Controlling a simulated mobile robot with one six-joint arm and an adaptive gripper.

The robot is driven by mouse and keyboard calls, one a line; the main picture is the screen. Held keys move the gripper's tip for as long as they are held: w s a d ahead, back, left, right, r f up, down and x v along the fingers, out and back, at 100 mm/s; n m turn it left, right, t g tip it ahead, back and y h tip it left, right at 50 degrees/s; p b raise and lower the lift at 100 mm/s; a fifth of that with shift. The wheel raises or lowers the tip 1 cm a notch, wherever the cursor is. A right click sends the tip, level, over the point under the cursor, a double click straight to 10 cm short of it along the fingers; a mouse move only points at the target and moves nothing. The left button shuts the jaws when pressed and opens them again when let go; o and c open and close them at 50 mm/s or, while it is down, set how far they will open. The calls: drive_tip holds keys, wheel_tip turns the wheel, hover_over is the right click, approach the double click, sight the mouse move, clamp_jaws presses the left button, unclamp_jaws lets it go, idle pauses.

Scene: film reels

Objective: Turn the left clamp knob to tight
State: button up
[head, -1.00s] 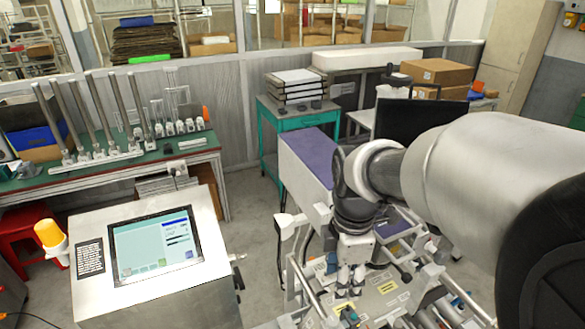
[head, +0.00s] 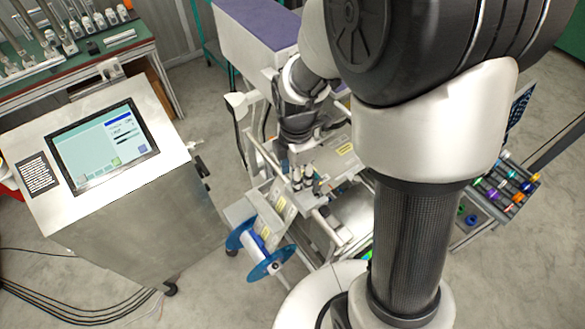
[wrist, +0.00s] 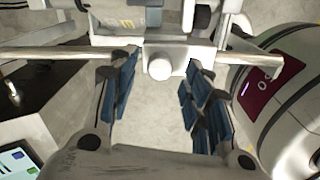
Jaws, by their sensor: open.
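My gripper (wrist: 162,78) is open in the wrist view, with its blue-padded fingers apart on either side. A small pale round knob-like end (wrist: 159,68) on a grey block shows between the fingertips. It is not clear whether this is the left clamp knob, and no finger visibly touches it. In the head view my gripper (head: 303,184) points down over the machine frame (head: 335,222). A blue-flanged reel (head: 265,262) sits on the near left end of the machine. No knob marking for tight or loose can be read.
A console with a lit screen (head: 103,145) stands left of the machine. A pale horizontal bar (wrist: 60,56) crosses the wrist view close to the fingers. A rack of coloured spools (head: 507,185) is at the right. Open floor lies between console and machine.

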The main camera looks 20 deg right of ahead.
drive_tip(key=shift+f, duration=1)
clamp_jaws()
